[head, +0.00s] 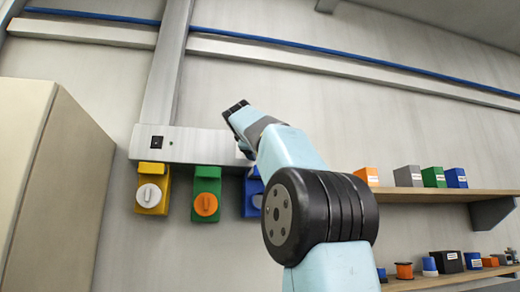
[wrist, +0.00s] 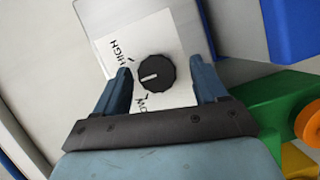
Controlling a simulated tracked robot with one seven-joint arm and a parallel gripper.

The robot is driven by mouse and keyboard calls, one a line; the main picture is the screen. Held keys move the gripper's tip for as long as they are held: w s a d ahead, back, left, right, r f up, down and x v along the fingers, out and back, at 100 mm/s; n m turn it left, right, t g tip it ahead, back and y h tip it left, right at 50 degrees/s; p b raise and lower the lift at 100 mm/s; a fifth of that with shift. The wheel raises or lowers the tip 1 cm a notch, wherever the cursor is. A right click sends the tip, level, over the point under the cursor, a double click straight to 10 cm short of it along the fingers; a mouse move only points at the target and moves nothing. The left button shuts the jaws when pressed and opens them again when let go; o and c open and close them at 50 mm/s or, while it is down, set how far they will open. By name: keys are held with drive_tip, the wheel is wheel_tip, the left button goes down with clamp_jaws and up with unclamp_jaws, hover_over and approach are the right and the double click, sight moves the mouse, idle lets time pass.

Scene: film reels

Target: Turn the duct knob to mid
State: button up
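The duct knob (wrist: 156,73) is a round black dial with a white pointer line, on a white plate (wrist: 185,95) marked HIGH and LOW. Its line points left in the wrist view, between the two marks. My gripper (wrist: 163,76) is open, with one finger on each side of the knob and a gap to it in the picture. Depth to the knob is hard to tell. In the head view my gripper (head: 236,107) is up in front of the wall, by the grey panel bar (head: 195,144). I cannot make out the dial there.
Below the bar hang a yellow box (head: 151,205) with a white knob, a green box (head: 207,172) with an orange knob, and a blue box (head: 250,200) partly behind my arm. A cabinet (head: 60,180) stands left. Shelves (head: 430,194) with several small boxes are right.

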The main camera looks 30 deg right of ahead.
drive_tip(key=shift+r, duration=0.1)
drive_tip(key=shift+s+a, duration=0.1)
drive_tip(key=shift+s, duration=0.05)
drive_tip(key=f+v, duration=0.1)
drive_tip(key=v, duration=1.2)
drive_tip(key=shift+s+a+r, duration=0.2)
drive_tip(key=shift+r, duration=0.15)
drive_tip(key=s+a+f+m+g+y, duration=0.2)
drive_tip(key=s+f, duration=0.5)
drive_tip(key=f, duration=1.3)
drive_tip(key=s+a+f+m+g+y, duration=0.3)
drive_tip(key=s+f, duration=0.5)
drive_tip(key=f, duration=1.2)
drive_tip(key=s+a+f+m+g+y, duration=0.2)
drive_tip(key=s+f, duration=0.6)
drive_tip(key=f, duration=1.2)
drive_tip(key=a+m+y, duration=0.1)
drive_tip(key=a+y, duration=0.1)
drive_tip(key=y, duration=0.1)
drive_tip(key=shift+f+g, duration=0.2)
drive_tip(key=shift+g, duration=0.2)
drive_tip(key=shift+a, duration=0.1)
